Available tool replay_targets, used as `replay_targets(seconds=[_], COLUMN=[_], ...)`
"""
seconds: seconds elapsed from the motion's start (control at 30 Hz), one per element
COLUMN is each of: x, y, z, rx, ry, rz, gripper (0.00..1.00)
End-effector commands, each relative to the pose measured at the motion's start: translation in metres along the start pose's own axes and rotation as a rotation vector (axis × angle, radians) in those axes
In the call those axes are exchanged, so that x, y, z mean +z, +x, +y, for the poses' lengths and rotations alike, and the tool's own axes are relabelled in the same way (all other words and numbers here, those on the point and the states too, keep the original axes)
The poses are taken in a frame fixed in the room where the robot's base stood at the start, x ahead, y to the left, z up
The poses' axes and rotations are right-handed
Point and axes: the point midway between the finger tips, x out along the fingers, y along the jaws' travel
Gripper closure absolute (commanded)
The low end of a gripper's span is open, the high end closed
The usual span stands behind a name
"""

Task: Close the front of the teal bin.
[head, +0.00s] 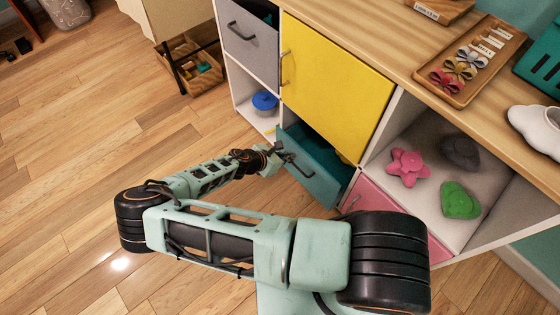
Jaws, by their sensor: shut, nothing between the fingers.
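The teal bin (315,181) sits in the lower middle compartment of the shelf unit, under the yellow door. Its front is pulled out and tilted, leaving a dark gap at the top. A dark handle (296,164) is on its front face. My gripper (276,150) is at the left end of the bin's front, close to the handle; I cannot tell whether it touches. It is shut with nothing in it. My arm reaches in from the front and hides the floor below the bin.
A yellow door (331,83) is shut above the bin. A pink front (372,199) is right of the bin. Wooden floor (70,140) is clear at left.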

Motion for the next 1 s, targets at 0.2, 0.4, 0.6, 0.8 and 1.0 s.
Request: replay_targets(seconds=[0.2, 0.4, 0.6, 0.8, 1.0], x=[0.016, 0.020, 0.020, 0.031, 0.048], y=[0.017, 0.019, 0.019, 0.030, 0.050], z=[0.001, 0.001, 0.001, 0.000, 0.000], rx=[0.001, 0.002, 0.001, -0.003, -0.001], ry=[0.003, 0.002, 0.002, 0.004, 0.004], rz=[0.000, 0.000, 0.000, -0.001, 0.001], gripper=[1.00, 1.00, 1.00, 1.00, 1.00])
